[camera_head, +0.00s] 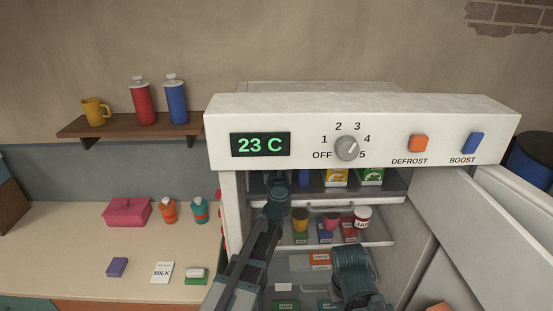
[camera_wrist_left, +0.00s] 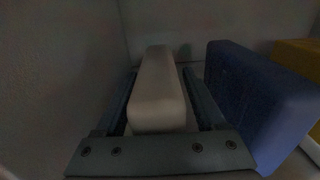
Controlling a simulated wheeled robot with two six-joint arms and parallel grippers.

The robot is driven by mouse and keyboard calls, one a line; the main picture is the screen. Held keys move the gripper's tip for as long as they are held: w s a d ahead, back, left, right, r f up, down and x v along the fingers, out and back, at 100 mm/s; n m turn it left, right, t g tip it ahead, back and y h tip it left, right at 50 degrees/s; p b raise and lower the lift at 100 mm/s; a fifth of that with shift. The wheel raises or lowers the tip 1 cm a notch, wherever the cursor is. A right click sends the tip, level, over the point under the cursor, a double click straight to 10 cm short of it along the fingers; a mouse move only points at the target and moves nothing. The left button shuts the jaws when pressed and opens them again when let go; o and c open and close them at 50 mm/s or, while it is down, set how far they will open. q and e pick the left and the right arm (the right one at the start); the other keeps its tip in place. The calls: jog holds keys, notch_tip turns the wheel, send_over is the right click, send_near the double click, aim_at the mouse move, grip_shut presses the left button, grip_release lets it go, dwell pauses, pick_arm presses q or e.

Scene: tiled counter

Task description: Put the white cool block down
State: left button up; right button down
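The white cool block (camera_wrist_left: 158,95) lies lengthwise between the two fingers of my left gripper (camera_wrist_left: 160,88) in the left wrist view. The fingers sit close along both its sides, and the gripper looks shut on it. In the head view my left arm reaches into the left end of the fridge's top compartment (camera_head: 395,187). There the arm and the front panel hide the gripper tips and the white block. I cannot tell whether the block touches the shelf. My right arm is in front of the lower fridge, and its gripper is not in view.
A blue block (camera_wrist_left: 252,98) stands just right of the gripper, with a yellow package (camera_wrist_left: 302,62) beyond it. A compartment wall (camera_wrist_left: 60,75) is close on the left. The fridge panel (camera_head: 300,110) overhangs the compartment. Jars and small boxes fill the shelf below.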

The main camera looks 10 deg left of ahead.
dwell(0.3)
pick_arm(q)
jog(key=shift+r, duration=0.2)
jog(key=v, duration=1.2)
